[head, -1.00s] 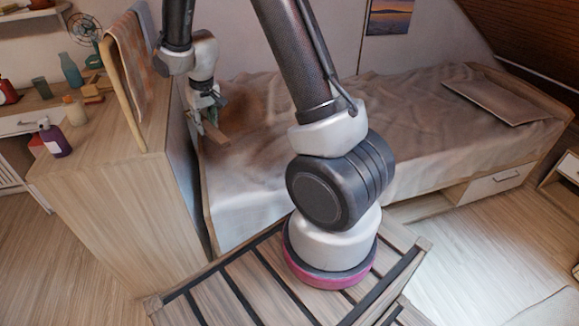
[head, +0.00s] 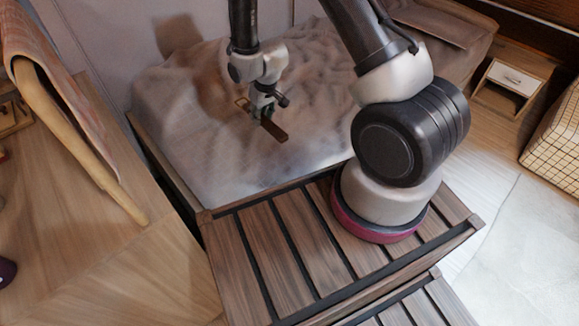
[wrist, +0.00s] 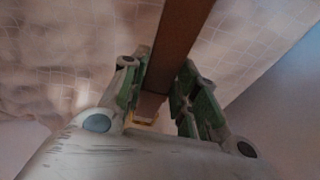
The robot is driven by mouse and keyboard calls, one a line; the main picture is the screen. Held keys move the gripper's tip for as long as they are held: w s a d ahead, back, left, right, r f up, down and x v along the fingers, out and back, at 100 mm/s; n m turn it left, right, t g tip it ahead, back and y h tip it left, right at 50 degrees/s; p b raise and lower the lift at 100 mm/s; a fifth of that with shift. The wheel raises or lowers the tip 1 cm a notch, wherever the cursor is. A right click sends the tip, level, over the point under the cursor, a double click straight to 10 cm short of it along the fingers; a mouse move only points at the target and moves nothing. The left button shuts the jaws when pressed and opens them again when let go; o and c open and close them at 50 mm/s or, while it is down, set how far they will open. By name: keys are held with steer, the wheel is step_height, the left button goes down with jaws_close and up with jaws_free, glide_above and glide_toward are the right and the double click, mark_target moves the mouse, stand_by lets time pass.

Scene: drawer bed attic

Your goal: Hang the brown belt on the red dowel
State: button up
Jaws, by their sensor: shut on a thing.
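The brown belt (head: 274,131) is in my gripper (head: 263,105), held above the bed. In the head view a short brown length sticks out to the lower right, and a small pale frame, likely its buckle (head: 242,103), shows to the left. In the wrist view the belt (wrist: 181,38) runs as a flat strip between the green-padded fingers of my gripper (wrist: 161,88). A pale buckle-like end shows low between them. The fingers are shut on the belt. I cannot make out a red dowel in either current view.
The rumpled bed (head: 180,120) lies below my gripper. A dark slatted wooden top (head: 250,262) is in front. A wooden cabinet (head: 130,270) with a curved wooden rack (head: 75,130) holding a cloth stands at left. Open floor (head: 510,240) is at right.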

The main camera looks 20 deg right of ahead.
mark_target(263, 120)
steer(key=shift+s+a+f+n, duration=0.15)
steer(key=shift+s+f, duration=0.25)
steer(key=shift+f, duration=0.3)
steer(key=shift+s+a+f+n, duration=0.15)
steer(key=shift+s+f, duration=0.2)
steer(key=shift+f, duration=0.3)
steer(key=shift+d, duration=0.1)
steer(key=shift+f, duration=0.35)
step_height(263, 120, down, 9)
steer(key=shift+r, duration=0.1)
steer(key=shift+f, duration=0.2)
steer(key=o, duration=1.1)
